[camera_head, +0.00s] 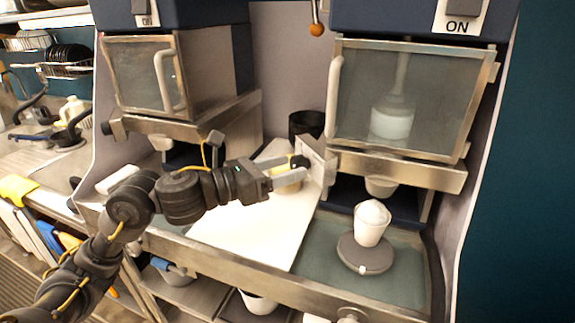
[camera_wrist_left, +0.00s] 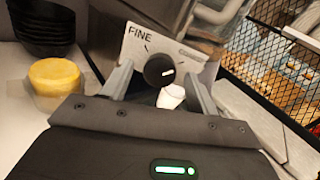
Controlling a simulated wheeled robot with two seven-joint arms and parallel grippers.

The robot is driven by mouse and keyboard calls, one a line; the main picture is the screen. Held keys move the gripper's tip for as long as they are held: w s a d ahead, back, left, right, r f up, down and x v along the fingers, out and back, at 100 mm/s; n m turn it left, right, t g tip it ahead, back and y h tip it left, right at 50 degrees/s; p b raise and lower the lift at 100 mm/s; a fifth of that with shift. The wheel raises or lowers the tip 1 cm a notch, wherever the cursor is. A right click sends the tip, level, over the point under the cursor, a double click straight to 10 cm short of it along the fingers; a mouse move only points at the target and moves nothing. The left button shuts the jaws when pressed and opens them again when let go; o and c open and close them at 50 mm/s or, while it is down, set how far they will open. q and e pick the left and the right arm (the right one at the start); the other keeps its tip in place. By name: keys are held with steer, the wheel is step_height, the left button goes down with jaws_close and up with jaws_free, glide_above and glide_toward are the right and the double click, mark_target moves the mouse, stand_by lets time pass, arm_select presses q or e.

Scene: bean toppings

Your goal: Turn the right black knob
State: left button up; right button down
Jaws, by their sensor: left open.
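The right black knob (camera_wrist_left: 159,70) sits on a pale panel (camera_wrist_left: 150,47) marked FINE, on the side of the right machine. In the left wrist view it lies between the two fingers of my left gripper (camera_wrist_left: 158,74), which is open. I cannot tell whether the fingers touch it. In the head view my left gripper (camera_head: 300,170) reaches in from the left to the panel's edge (camera_head: 318,160), and the knob is mostly hidden there. My right gripper is not in view.
A filled white cup (camera_head: 372,224) stands on a round grey disc (camera_head: 365,254) under the right machine (camera_head: 405,95). A yellow round thing (camera_wrist_left: 55,77) lies on the white board (camera_head: 250,232) beside my left gripper. A black bowl stack (camera_head: 305,124) stands behind. The left machine (camera_head: 150,75) is close by.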

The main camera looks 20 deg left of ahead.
arm_select(q)
steer(key=shift+w+d, duration=0.25)
steer(key=shift+d, duration=0.05)
steer(key=c, duration=1)
steer(key=shift+o, duration=0.2)
